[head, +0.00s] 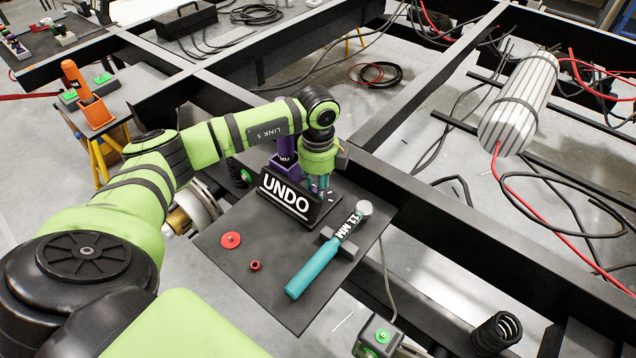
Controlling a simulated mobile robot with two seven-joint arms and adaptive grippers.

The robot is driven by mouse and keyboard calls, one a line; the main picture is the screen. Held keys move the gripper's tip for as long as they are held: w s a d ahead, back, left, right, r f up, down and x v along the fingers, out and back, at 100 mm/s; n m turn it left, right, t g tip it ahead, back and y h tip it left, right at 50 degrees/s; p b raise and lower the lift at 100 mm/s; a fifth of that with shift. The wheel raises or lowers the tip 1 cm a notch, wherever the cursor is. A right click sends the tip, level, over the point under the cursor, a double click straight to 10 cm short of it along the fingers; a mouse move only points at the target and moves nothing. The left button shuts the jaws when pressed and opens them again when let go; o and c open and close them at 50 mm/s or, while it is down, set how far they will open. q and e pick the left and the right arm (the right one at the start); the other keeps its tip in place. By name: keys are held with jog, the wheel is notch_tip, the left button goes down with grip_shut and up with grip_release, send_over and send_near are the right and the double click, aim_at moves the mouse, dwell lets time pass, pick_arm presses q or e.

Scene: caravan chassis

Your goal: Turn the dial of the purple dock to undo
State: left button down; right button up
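The purple dock (286,164) stands on a dark board, partly hidden behind a black sign (290,198) with white letters UNDO. My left arm reaches over from the left. My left gripper (318,188) points down just behind the right end of the sign, close to the dock. Its fingertips are small and partly hidden by the sign, so I cannot tell whether they are open or shut, or touching the dial. The dial cannot be made out. My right gripper is out of view.
The board (222,262) also carries a teal-handled tool (318,262) marked 11 MM on a grey rest, a red disc (231,240) and a small red ring (255,266). Dark chassis beams (470,215) run behind and right. A striped cylinder (518,105) and cables lie right.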

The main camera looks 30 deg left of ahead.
pick_arm(q)
jog(key=shift+r+n+p, duration=0.1)
jog(key=shift+n+p, duration=0.3)
jog(key=shift+n, duration=0.2)
jog(key=shift+n+p, duration=0.35)
jog(key=shift+n, duration=0.55)
jog(key=c, duration=1.2)
grip_release()
notch_tip(320, 180, up, 12)
jog(key=shift+f, duration=0.1)
jog(key=shift+f, duration=0.1)
